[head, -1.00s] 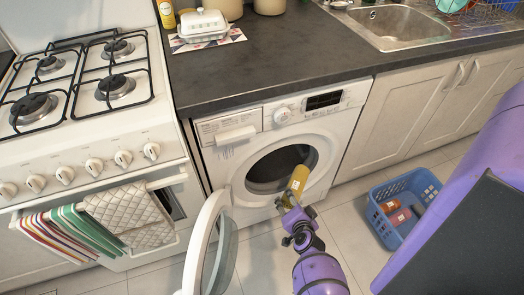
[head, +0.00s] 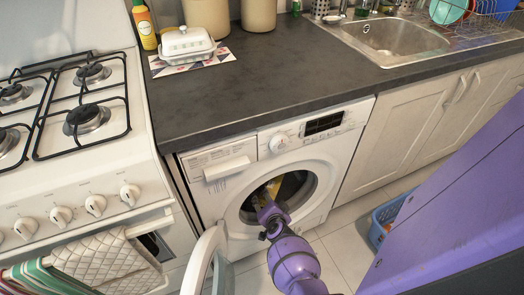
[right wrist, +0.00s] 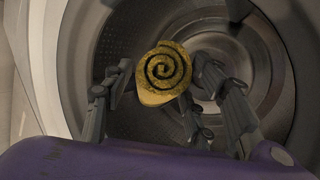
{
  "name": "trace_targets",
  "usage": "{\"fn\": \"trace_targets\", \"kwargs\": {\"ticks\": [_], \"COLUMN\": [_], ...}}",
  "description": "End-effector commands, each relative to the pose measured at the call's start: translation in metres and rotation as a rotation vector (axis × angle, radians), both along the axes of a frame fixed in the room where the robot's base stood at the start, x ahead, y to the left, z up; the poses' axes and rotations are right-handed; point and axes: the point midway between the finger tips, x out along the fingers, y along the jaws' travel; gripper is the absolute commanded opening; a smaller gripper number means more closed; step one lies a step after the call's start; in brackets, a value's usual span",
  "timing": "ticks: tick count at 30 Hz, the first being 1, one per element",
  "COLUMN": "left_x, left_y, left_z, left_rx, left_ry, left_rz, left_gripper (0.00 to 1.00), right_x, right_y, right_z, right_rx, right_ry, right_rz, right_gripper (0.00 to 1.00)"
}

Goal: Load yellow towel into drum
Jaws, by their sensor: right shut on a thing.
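The yellow towel (right wrist: 162,72) is rolled up, its spiral end facing the camera in the right wrist view. My right gripper (right wrist: 165,98) is shut on it, with fingers on both sides. In the head view the towel (head: 274,189) is partly hidden by the gripper (head: 268,200) and lies in the mouth of the washer (head: 320,180). The drum (right wrist: 120,50) is round grey metal and surrounds the towel in the wrist view. The washer door (head: 205,262) is swung open to the left. My left gripper is not in view.
A dark counter (head: 250,85) runs above the washer. A stove (head: 80,165) with hanging towels (head: 105,262) stands at the left. A blue basket (head: 384,222) is on the floor at the right, partly hidden by my arm. A sink (head: 395,40) is at the upper right.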

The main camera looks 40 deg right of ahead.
Motion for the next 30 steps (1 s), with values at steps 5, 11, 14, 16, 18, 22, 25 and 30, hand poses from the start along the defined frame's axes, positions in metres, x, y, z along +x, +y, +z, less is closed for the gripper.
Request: {"fn": "trace_targets", "kwargs": {"ticks": [5,11,14,16,18,22,25,30], "left_x": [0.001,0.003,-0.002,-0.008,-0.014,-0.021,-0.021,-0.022], "left_y": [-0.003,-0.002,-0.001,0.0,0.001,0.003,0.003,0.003], "left_z": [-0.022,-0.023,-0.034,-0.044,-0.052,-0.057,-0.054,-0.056], "left_rx": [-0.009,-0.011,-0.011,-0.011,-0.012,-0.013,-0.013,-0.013], "left_ry": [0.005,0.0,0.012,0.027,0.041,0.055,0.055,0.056], "left_rz": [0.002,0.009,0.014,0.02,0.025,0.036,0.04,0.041], "left_gripper": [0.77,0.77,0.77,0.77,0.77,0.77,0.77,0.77], "right_x": [0.017,0.026,0.031,0.028,0.028,0.03,0.031,0.03], "right_y": [-0.001,-0.002,-0.002,-0.003,-0.002,-0.002,-0.002,-0.002], "right_z": [-0.03,-0.035,-0.047,-0.059,-0.069,-0.072,-0.069,-0.072], "right_rx": [-0.001,-0.001,-0.002,-0.003,-0.002,-0.002,-0.002,-0.001], "right_ry": [0.004,0.001,0.004,0.006,0.006,0.003,0.0,0.001], "right_rz": [-0.001,0.0,0.0,-0.001,0.0,-0.001,-0.001,-0.001], "right_gripper": [0.19,0.18,0.18,0.18,0.18,0.18,0.18,0.18]}}
